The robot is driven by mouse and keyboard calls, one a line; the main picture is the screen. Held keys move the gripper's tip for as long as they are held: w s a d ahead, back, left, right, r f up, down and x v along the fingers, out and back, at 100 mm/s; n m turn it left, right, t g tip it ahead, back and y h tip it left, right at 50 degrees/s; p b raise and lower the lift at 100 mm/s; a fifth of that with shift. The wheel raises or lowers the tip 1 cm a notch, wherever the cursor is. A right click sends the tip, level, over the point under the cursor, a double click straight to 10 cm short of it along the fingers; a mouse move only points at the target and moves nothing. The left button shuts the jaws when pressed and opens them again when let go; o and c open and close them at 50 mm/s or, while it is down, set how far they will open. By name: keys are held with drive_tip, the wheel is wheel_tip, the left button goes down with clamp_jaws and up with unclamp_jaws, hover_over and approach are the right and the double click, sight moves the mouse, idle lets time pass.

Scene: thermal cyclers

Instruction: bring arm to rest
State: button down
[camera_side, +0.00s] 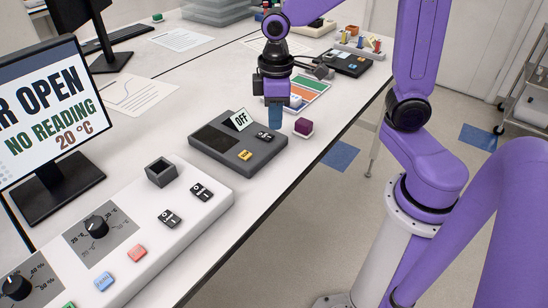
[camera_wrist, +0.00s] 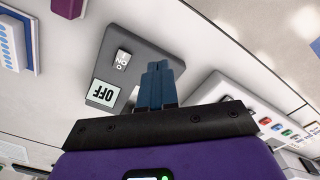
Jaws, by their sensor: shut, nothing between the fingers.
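My gripper (camera_side: 275,116) points down above the right end of a dark grey device, between it and a small purple cube. In the side view its blue fingers are together with nothing held. The closed blue fingers also show in the wrist view (camera_wrist: 158,70). The dark grey device (camera_side: 214,158) has a display reading OFF (camera_side: 241,120), a black switch (camera_side: 265,137) and a yellow button (camera_side: 245,155). In the wrist view the device (camera_wrist: 112,50) shows its OFF display and a switch. I cannot tell whether the fingers touch anything.
The purple cube (camera_side: 303,127) sits at the table's right edge. A long white control panel (camera_side: 190,235) with knobs, switches and buttons lies in front. A monitor (camera_side: 50,120) reading "NO READING 20 °C" stands at left. Papers (camera_side: 138,97) lie behind. Open floor is right of the table.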

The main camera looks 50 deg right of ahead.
drive_tip(key=s+n, duration=0.4)
drive_tip(key=s, duration=1.3)
drive_tip(key=shift+s, duration=0.3)
